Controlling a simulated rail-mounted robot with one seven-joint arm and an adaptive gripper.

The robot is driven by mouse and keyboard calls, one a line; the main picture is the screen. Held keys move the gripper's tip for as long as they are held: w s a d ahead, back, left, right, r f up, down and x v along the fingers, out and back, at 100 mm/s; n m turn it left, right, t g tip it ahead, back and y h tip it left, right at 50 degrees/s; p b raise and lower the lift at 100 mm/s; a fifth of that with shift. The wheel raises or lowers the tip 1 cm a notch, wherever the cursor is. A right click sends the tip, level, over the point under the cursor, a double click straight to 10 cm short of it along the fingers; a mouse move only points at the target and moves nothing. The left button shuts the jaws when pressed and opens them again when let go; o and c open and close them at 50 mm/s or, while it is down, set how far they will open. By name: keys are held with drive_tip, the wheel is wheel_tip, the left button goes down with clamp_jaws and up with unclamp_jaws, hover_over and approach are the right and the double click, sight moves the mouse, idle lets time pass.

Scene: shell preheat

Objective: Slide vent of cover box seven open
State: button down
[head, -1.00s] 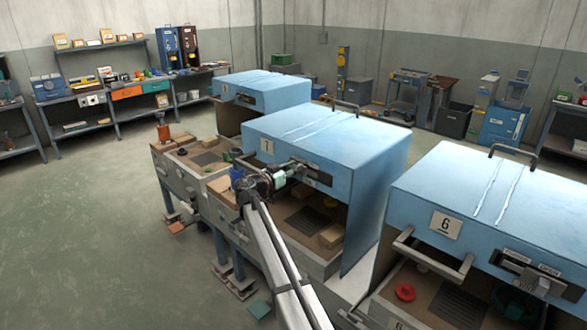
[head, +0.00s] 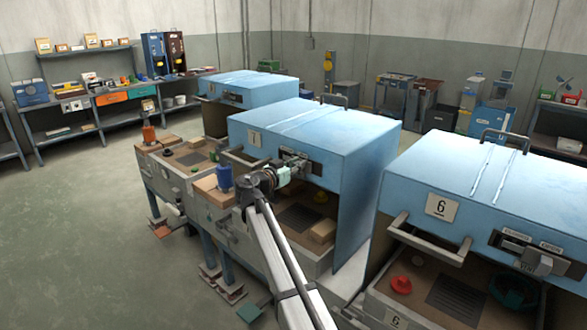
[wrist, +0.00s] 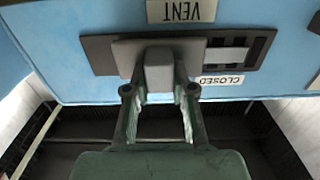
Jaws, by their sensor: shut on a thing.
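The middle blue cover box (head: 315,130) carries a number plate (head: 255,139), too small to read surely. My gripper (head: 290,168) is at the vent on its front face. In the wrist view, upside down, my gripper (wrist: 160,105) is shut on the vent's grey knob (wrist: 160,70), a finger on each side. The knob's slide plate (wrist: 125,55) lies over the left part of the dark slot, away from the CLOSED label (wrist: 217,80). Slot openings (wrist: 228,55) show right of the plate. A VENT label (wrist: 182,11) is on the box face.
Cover box 6 (head: 465,180) stands at the right, with a front handle (head: 425,240) and its own vent knob (head: 540,262). Another blue box (head: 245,90) stands behind left. The floor at left is clear.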

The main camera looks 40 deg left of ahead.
drive_tip(key=shift+d, duration=0.25)
drive_tip(key=c, duration=1)
unclamp_jaws()
drive_tip(key=shift+d, duration=0.1)
drive_tip(key=shift+o, duration=0.2)
drive_tip(key=shift+s, duration=0.3)
drive_tip(key=s, duration=1.1)
drive_tip(key=shift+s+a, duration=0.15)
drive_tip(key=shift+a, duration=0.3)
